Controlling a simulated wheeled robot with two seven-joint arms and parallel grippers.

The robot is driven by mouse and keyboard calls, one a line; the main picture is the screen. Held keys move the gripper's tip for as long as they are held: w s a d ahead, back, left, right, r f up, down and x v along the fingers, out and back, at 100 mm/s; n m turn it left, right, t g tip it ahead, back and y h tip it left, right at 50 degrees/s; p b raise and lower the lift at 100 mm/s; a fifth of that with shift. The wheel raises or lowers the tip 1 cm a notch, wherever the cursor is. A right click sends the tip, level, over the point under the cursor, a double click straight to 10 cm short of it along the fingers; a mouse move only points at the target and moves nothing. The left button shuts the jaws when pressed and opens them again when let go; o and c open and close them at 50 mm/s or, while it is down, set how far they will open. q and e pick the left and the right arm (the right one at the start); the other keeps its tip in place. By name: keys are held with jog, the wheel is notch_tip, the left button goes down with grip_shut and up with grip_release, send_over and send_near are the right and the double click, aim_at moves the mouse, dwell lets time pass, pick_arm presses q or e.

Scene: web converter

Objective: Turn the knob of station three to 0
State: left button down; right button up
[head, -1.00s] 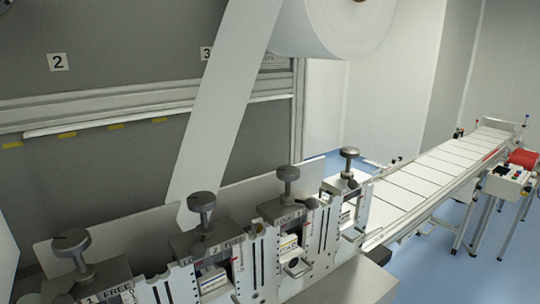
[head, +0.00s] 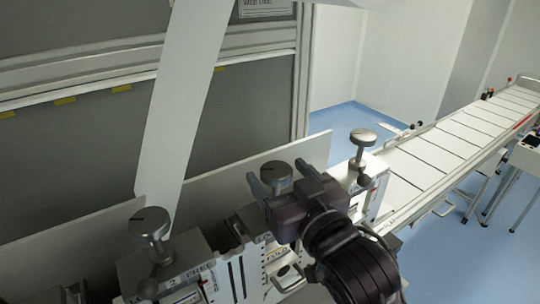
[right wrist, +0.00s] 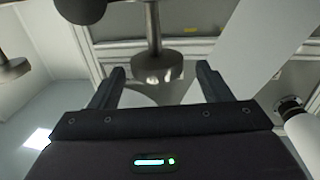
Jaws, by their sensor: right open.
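Station three's grey metal knob (head: 276,172) has a round cap on a stem. In the right wrist view its cap (right wrist: 153,68) shows between my fingertips, its stem running up the picture. My right gripper (head: 279,172) is open and empty, one finger on each side of the knob in the head view. I see no clear contact, and cannot tell how deep the knob lies between the fingers. The gripper and arm hide much of station three's body and label, and I cannot read the knob's setting. My left gripper is not in view.
A white paper web (head: 185,100) hangs down behind the stations. A conveyor (head: 465,140) runs off to the back right.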

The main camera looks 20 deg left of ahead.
aim_at(272, 163)
jog(key=x, duration=0.3)
jog(key=shift+d+p, duration=0.1)
jog(key=shift+p, duration=0.3)
jog(key=shift+x, duration=0.85)
jog(key=shift+d+f, duration=0.1)
jog(key=shift+f, duration=0.05)
jog(key=c, duration=1)
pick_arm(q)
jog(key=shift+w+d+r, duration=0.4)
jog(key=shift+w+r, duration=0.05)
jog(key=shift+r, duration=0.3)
pick_arm(e)
jog(key=shift+o, duration=0.2)
